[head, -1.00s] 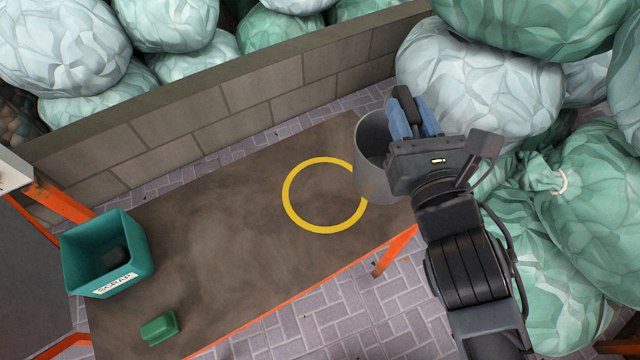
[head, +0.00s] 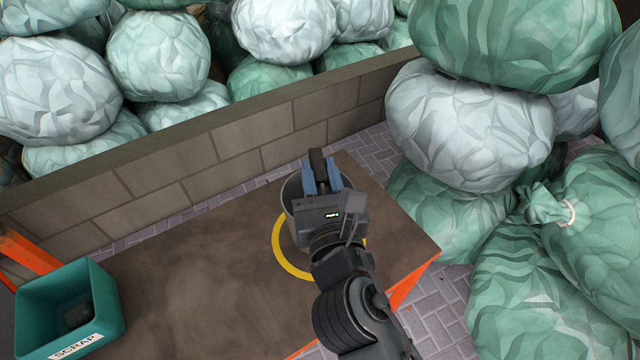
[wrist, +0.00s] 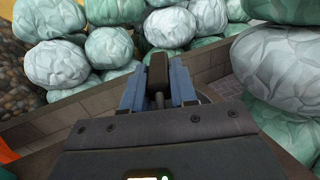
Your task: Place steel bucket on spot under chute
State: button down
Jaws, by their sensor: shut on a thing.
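The grey steel bucket (head: 291,200) is at my gripper (head: 322,172) in the head view, mostly hidden behind the gripper and arm. My gripper's blue fingers are shut on it, near its rim. The yellow ring (head: 281,254) marks the spot on the brown table top (head: 190,275). The bucket overlaps the ring's upper right part in the picture; whether its base touches the table I cannot tell. No chute is clearly visible.
A teal scrap bin (head: 98,310) stands at the table's left end. A low block wall (head: 240,145) runs behind the table. Large green and white bags (head: 470,125) are piled at the right, with more behind the wall. The table's middle is clear.

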jog(key=shift+f, duration=0.7)
jog(key=shift+f, duration=0.15)
jog(key=c, duration=0.9)
grip_release()
jog(key=s, duration=0.4)
jog(key=s+d+b, duration=0.1)
jog(key=s, duration=0.3)
jog(key=s+d, duration=0.1)
jog(key=s, duration=0.2)
jog(key=shift+s+d+b, duration=0.2)
jog(key=shift+s+b, duration=0.1)
jog(key=shift+s, duration=0.1)
